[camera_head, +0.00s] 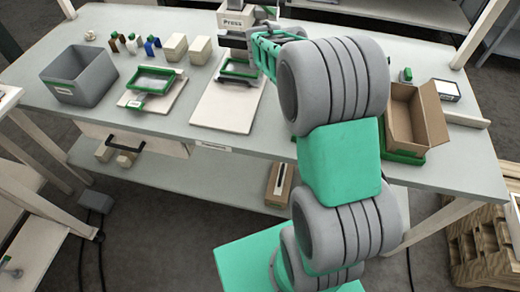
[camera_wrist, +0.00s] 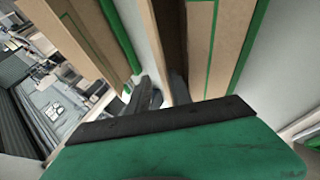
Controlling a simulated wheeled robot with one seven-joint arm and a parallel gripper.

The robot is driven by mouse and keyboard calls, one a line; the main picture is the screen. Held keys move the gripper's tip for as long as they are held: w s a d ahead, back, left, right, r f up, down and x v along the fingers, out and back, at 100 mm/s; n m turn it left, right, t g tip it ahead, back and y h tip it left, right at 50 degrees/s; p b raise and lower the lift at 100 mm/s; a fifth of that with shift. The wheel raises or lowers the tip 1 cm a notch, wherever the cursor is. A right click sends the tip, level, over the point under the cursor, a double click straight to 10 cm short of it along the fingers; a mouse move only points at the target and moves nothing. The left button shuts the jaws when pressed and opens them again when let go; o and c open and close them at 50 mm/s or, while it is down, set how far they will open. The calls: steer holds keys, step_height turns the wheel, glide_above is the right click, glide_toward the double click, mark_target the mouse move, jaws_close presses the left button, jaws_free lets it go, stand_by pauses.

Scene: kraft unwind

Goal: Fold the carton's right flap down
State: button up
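The carton (camera_head: 401,130) is a brown open-topped box at the right of the table, in a green-edged holder (camera_head: 405,158). Its right flap (camera_head: 434,112) appears as a panel slanting along the right side, not lying over the opening. My arm covers part of the carton's left side. My gripper (camera_wrist: 165,92) shows in the wrist view as two dark fingers with a narrow gap and nothing clearly held between them. Brown panels with green lines (camera_wrist: 200,45) stand beyond the fingers; I cannot tell whether they belong to the carton.
A press (camera_head: 235,20) stands at the back, with a white board (camera_head: 225,108) before it. A grey bin (camera_head: 80,75), a green-framed tray (camera_head: 152,80) and small blocks (camera_head: 175,48) are at left.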

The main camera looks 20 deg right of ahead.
steer(key=y+b, duration=0.1)
steer(key=b, duration=0.1)
steer(key=d+t+y+b, duration=0.1)
steer(key=b, duration=0.1)
steer(key=s+b, duration=0.1)
steer(key=b, duration=0.1)
steer(key=shift+d+f+m+t+y, duration=0.2)
steer(key=shift+d+m+t+y, duration=0.1)
steer(key=shift+m+t+y, duration=0.1)
steer(key=shift+s+d+r+m+t+y+b, duration=0.35)
steer(key=shift+d+r+t+y+b, duration=0.2)
steer(key=shift+y, duration=0.45)
steer(key=s+a+r+t+y+p, duration=0.1)
steer(key=s+r+y+p, duration=0.15)
steer(key=r, duration=0.55)
steer(key=s+a+f+n+p, duration=0.1)
steer(key=s+a+f+n, duration=0.1)
steer(key=a, duration=0.8)
steer(key=s+a+f+n+p, duration=0.2)
steer(key=s+a+f, duration=0.1)
steer(key=a, duration=0.7)
steer(key=s+a+f+n+y+p, duration=0.1)
steer(key=s+a+f+n+p, duration=0.1)
steer(key=a, duration=0.8)
step_height(320, 180, down, 2)
steer(key=shift+s+f+n, duration=0.1)
steer(key=shift+s+n, duration=0.35)
steer(key=shift+s, duration=0.15)
steer(key=shift+g, duration=0.25)
